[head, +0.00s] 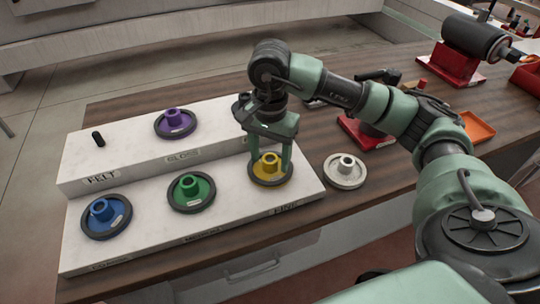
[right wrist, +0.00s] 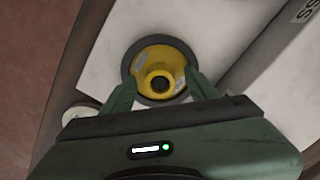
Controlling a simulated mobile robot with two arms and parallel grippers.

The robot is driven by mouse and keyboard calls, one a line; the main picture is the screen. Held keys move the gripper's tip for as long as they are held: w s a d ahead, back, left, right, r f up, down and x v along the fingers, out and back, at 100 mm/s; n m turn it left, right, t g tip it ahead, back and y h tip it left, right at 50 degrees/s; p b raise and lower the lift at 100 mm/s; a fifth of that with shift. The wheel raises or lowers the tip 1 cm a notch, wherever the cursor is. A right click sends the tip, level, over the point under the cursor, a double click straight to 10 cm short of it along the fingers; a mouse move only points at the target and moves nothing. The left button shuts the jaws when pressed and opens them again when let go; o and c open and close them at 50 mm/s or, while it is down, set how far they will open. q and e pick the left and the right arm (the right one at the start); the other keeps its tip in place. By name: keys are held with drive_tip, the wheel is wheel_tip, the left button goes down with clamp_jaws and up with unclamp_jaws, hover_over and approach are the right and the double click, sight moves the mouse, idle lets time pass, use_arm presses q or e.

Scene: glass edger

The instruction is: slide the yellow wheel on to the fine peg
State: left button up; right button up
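The yellow wheel (head: 268,168) has a raised hub and a dark rim, and lies flat at the right end of the lower step of the white stand (head: 235,208), by a label that seems to read FINE. My right gripper (head: 271,172) points down over it, one finger on each side of the hub. In the right wrist view the yellow wheel (right wrist: 160,72) lies between the fingertips (right wrist: 162,80), with gaps beside the hub; the gripper looks open. A dark round spot shows in the hub's centre; I cannot tell whether it is the peg. My left gripper is out of view.
A blue wheel (head: 104,216) and a green wheel (head: 190,191) sit on the lower step. A purple wheel (head: 174,123) and a bare black peg (head: 98,138) are on the upper step. A white wheel (head: 345,170) lies on the table right of the stand, near a red fixture (head: 364,134).

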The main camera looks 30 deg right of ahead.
drive_tip(key=shift+r, duration=0.1)
wheel_tip(320, 180, up, 8)
drive_tip(key=shift+f, duration=0.15)
idle(0.5)
idle(0.4)
